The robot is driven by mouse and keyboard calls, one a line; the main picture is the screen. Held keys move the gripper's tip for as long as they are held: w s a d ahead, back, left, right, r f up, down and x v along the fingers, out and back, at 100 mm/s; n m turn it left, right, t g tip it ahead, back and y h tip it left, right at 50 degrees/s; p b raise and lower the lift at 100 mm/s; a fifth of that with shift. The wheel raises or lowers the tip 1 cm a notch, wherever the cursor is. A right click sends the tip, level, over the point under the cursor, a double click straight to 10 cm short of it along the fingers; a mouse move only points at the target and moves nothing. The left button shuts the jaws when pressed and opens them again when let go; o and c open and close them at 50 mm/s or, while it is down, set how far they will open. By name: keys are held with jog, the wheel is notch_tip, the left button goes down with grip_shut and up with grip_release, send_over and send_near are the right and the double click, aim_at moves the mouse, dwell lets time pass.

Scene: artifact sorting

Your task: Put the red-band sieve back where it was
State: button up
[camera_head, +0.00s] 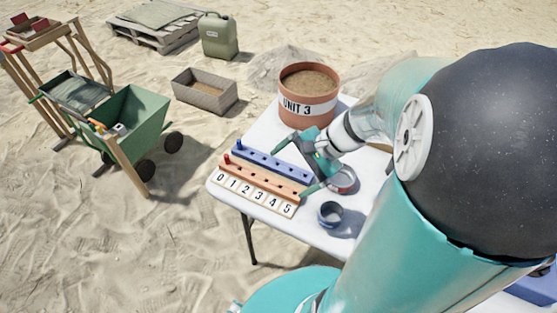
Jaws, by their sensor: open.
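The red-band sieve (344,187) is a small round grey pan with a red band. It sits on the white table (345,242), right of the peg boards, and is partly hidden by my gripper. My gripper (305,167) is open, with its teal fingers spread over the table beside the sieve and the right end of the boards. Nothing shows held between the fingers. Whether a finger touches the sieve, I cannot tell.
A grey-blue cup (330,214) stands in front of the sieve. A blue peg board (272,161), an orange peg board (262,181) and number tiles (254,192) lie left. The UNIT 3 bucket (308,105) of sand stands behind. A green cart (135,118) is on the sand.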

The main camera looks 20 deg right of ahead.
jog(key=s+a+r+n+t+h, duration=0.1)
jog(key=s+a+r+n+h, duration=0.2)
jog(key=r+n, duration=0.3)
jog(key=s+a+r+n+t+h, duration=0.1)
jog(key=s+a+r+n+h, duration=0.2)
jog(key=r+n, duration=0.4)
jog(key=shift+a+n+h, duration=0.3)
jog(key=shift+a+h, duration=0.1)
jog(key=shift+h, duration=0.2)
